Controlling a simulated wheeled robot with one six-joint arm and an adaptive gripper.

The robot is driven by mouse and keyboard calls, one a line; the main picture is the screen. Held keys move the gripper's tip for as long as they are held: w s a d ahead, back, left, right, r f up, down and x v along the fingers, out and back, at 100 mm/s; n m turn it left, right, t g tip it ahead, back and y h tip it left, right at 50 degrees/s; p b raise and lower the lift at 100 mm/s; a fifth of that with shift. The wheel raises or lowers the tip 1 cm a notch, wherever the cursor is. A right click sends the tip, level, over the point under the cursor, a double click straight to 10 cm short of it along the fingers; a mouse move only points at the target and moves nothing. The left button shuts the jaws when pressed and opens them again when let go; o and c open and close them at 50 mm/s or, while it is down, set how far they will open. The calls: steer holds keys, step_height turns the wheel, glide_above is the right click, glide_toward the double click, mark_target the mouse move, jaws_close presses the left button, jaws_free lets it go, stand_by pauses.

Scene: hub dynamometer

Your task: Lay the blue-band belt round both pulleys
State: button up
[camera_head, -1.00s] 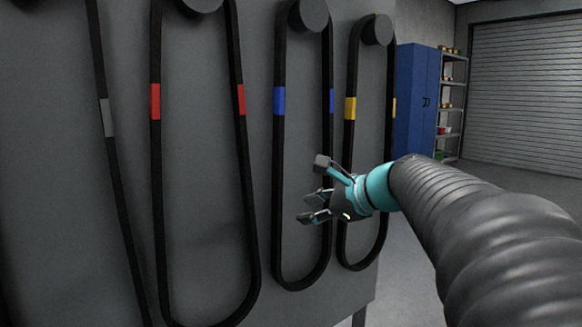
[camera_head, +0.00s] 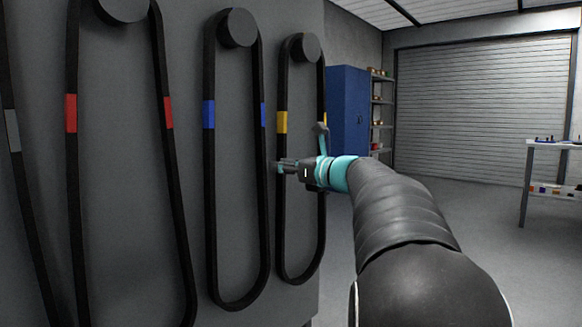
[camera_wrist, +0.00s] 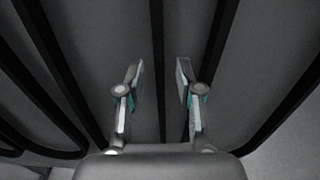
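The blue-band belt (camera_head: 209,175) hangs as a long black loop from a round peg (camera_head: 237,28) on a grey panel. Its blue bands show on both strands in the head view. My gripper (camera_head: 300,148) is to the right of this belt, in front of the yellow-band belt (camera_head: 282,215) in the picture. In the wrist view my gripper (camera_wrist: 160,72) is open, its two fingers apart. A dark strand runs in the gap between them; no band shows on it, so I cannot tell which belt it is or whether it lies within the fingers' reach. No pulleys are in view.
The red-band belt (camera_head: 72,170) and a grey-band belt (camera_head: 13,135) hang farther left on the panel (camera_head: 235,180). A blue cabinet (camera_head: 347,105) and shelves stand behind. A table (camera_head: 553,146) is at the right. Floor between is clear.

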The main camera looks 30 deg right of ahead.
mark_target(265, 156)
steer(key=p+x, duration=0.1)
steer(key=x, duration=0.5)
steer(key=shift+r+p, duration=0.15)
steer(key=shift+p, duration=0.15)
steer(key=shift+w+a, duration=0.2)
steer(key=shift+w, duration=0.35)
steer(key=shift+c, duration=0.2)
jaws_close()
steer(key=shift+p, duration=0.3)
steer(key=shift+r+p, duration=0.75)
